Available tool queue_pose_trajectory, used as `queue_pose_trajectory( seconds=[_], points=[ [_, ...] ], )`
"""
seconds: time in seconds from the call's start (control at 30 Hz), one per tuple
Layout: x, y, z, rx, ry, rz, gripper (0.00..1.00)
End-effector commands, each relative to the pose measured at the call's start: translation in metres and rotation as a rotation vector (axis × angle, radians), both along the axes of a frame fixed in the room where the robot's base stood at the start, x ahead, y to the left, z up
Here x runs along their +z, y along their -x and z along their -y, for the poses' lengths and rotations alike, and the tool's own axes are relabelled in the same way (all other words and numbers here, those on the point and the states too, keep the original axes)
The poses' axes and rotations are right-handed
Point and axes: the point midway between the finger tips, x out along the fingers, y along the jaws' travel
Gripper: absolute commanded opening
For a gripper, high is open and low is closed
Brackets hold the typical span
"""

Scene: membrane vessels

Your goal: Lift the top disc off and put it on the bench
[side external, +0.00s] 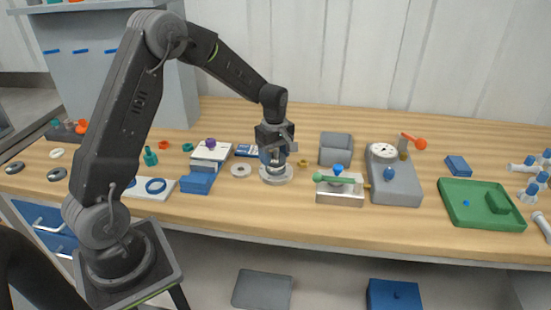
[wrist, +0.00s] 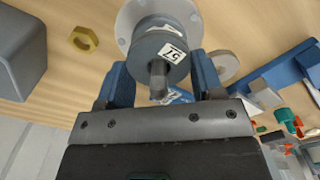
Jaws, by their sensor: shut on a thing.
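My gripper (side external: 275,158) points down over a round stack at the middle of the bench. In the wrist view its two blue fingers (wrist: 161,75) sit on either side of a dark grey disc (wrist: 157,50) with a white label and a short stem on top, and they are shut on it. Below the disc is a wide pale flange base (wrist: 128,22) with holes, which stands on the bench (side external: 300,210); the base also shows in the side view (side external: 277,179). The fingers partly hide the stack, and I cannot tell whether the disc is clear of what is beneath it.
A flat grey ring (side external: 240,170) lies just left of the stack. A metal block with a green-handled tool (side external: 338,180) stands front right. Blue blocks (side external: 197,183) are left.

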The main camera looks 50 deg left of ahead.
Motion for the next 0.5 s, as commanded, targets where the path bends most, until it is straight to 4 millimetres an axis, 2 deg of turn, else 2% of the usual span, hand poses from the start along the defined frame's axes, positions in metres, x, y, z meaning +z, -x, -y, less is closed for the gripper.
queue_pose_trajectory(
  seconds=[0.17,0.5],
  points=[
    [0.008,-0.001,0.0,0.0,-0.001,0.003,0.38],
    [0.072,-0.001,0.0,0.0,-0.002,0.005,0.38]
  ],
)
